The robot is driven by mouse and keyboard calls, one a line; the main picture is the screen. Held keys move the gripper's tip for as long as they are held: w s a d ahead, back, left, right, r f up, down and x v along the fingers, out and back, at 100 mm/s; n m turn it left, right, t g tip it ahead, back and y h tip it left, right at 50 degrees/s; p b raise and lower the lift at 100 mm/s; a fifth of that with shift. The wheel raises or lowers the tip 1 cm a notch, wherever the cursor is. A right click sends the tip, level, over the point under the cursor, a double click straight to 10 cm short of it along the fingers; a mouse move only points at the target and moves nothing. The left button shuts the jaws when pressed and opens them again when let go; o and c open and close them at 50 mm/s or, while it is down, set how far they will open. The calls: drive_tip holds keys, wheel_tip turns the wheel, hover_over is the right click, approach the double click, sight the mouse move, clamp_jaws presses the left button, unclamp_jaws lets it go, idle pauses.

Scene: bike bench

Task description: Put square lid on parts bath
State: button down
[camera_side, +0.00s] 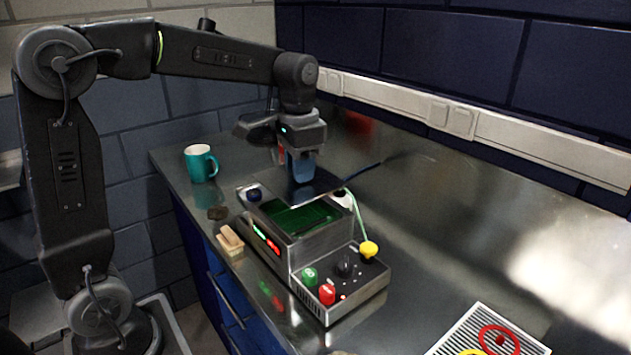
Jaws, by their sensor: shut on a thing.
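The parts bath (326,245) is a metal box on the bench with an open top and a green inside. The square lid (318,187) is a dark flat plate above the back part of the bath. My gripper (300,170) points down and is shut on the lid from above. Part of the bath's opening shows in front of the lid. The exact grip point is too small to make out, and I cannot tell whether the lid touches the back rim.
A control panel with a green button (310,277), a red button (327,293) and a yellow knob (369,249) fronts the bath. A teal mug (200,163) and a wooden brush-like block (230,240) stand left. A ribbed tray (463,337) lies front right.

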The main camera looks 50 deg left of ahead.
drive_tip(key=shift+f, duration=2.8)
drive_tip(key=shift+f, duration=0.6)
drive_tip(key=c, duration=0.8)
unclamp_jaws()
drive_tip(key=shift+r, duration=0.1)
wheel_tip(320, 180, up, 14)
drive_tip(key=shift+s+f, duration=0.1)
drive_tip(key=shift+f, duration=0.05)
drive_tip(key=s+d+f+n+t, duration=0.1)
drive_tip(key=s+f, duration=0.3)
drive_tip(key=s, duration=0.4)
drive_tip(key=s+d+f+n+t, duration=0.1)
drive_tip(key=s+d+f+t, duration=0.3)
drive_tip(key=s, duration=0.5)
drive_tip(key=shift+d+n+t, duration=0.3)
drive_tip(key=shift+d, duration=0.05)
